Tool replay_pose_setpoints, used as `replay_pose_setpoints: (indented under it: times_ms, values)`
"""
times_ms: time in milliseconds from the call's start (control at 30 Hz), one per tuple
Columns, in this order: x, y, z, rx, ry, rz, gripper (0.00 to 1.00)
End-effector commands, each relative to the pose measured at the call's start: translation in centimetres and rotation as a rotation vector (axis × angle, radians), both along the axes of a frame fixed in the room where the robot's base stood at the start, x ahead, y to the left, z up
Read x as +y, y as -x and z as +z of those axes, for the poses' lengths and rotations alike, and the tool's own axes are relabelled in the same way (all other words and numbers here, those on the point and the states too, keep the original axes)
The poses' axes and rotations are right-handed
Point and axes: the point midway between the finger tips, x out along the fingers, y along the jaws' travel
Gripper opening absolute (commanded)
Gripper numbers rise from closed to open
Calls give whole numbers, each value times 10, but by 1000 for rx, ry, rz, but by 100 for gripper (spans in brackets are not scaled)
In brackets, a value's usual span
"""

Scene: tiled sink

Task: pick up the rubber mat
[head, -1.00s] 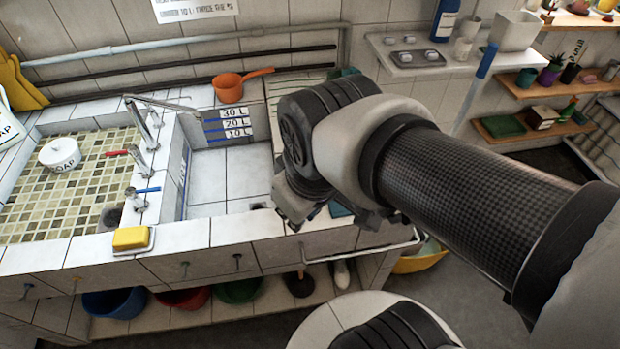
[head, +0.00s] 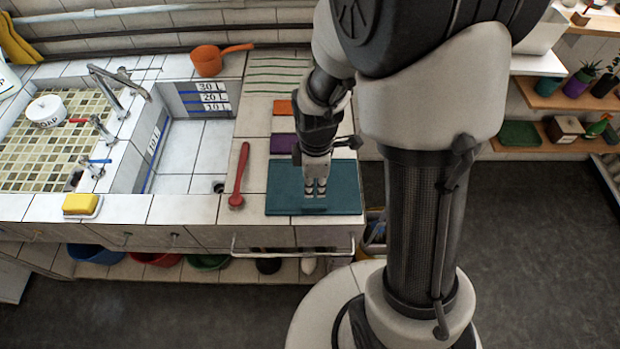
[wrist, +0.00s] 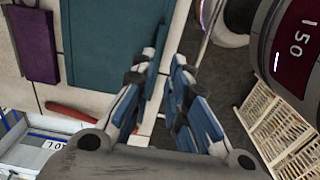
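A flat dark teal mat (head: 282,200), which looks like the rubber mat, lies on the tiled counter at its front edge, right of the sink. It also shows in the wrist view (wrist: 100,45). My gripper (head: 316,192) points down over the mat in the head view and hides a small part of it. In the wrist view my gripper (wrist: 165,68) has two blue-padded fingers with a narrow gap between their tips. The tips show by the mat's edge. I see nothing held between them. I cannot tell whether they touch the mat.
A red long-handled tool (head: 239,175) lies left of the mat. A purple piece (head: 284,143) and an orange piece (head: 284,107) lie behind it. A rail (head: 290,251) runs along the counter front. An orange dipper (head: 208,62) stands behind the basin.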

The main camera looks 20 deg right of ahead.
Motion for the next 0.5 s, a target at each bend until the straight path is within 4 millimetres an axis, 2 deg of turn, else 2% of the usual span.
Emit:
replay_pose_setpoints:
  times_ms: [33, 200, 300, 500]
  values:
    - [0, 1, -16, 4, 0, -1, 15]
    - [0, 0, -47, 2, 0, -1, 15]
    - [0, 0, -57, 1, 0, -1, 15]
    - [0, 0, -66, 0, 0, -2, 15]
